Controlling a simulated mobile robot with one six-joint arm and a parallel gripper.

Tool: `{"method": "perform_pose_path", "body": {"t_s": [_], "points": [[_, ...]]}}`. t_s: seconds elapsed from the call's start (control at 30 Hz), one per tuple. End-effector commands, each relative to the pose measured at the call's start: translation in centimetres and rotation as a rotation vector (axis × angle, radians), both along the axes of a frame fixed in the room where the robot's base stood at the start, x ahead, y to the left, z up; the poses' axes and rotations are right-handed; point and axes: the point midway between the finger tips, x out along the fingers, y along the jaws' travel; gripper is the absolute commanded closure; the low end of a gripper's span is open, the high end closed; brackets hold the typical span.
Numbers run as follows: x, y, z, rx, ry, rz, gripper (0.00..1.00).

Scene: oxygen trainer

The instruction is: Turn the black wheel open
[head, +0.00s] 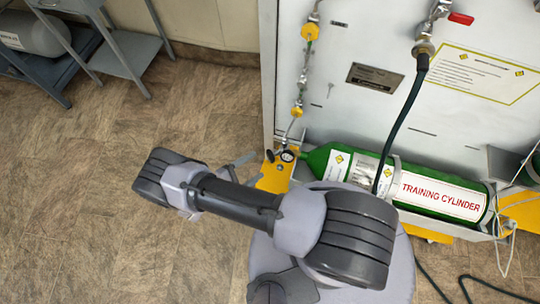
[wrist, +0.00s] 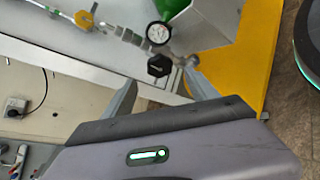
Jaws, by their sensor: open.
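The black wheel (wrist: 159,65) is a small dark knob on the valve at the neck of the green cylinder (wrist: 185,14). A round white-faced gauge (wrist: 158,33) sits just beyond it. In the wrist view my gripper (wrist: 161,75) is open, with one grey finger on each side of the wheel in the picture. I cannot tell whether the fingertips reach around it in depth, and no contact shows. In the head view the wheel (head: 270,155) is a small dark spot left of the gauge, and a grey finger shows to its left. My arm hides most of the gripper there.
The green cylinder, labelled "TRAINING CYLINDER", lies along the foot of the metal panel (head: 358,100). Yellow brackets (head: 276,176) stand below it. Bare floor (head: 90,200) lies to the left, with a grey stand (head: 130,52) behind.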

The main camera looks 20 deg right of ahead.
Motion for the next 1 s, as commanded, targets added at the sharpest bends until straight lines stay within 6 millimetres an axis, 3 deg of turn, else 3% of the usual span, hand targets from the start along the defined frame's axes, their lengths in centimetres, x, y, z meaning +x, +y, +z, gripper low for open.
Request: {"method": "perform_pose_path", "body": {"t_s": [0.1,0.3,0.7,0.77,1.0], "points": [[1.1,-3.0,-1.2,-0.001,0.003,-0.005,0.33],[2.6,-6.3,-2.1,0.000,0.001,-0.003,0.33],[3.1,-7.5,-2.3,0.000,0.000,-0.001,0.33],[3.1,-7.5,-2.2,0.000,0.000,-0.001,0.40],[3.1,-7.4,-2.2,0.000,0.000,-0.001,0.88]]}}
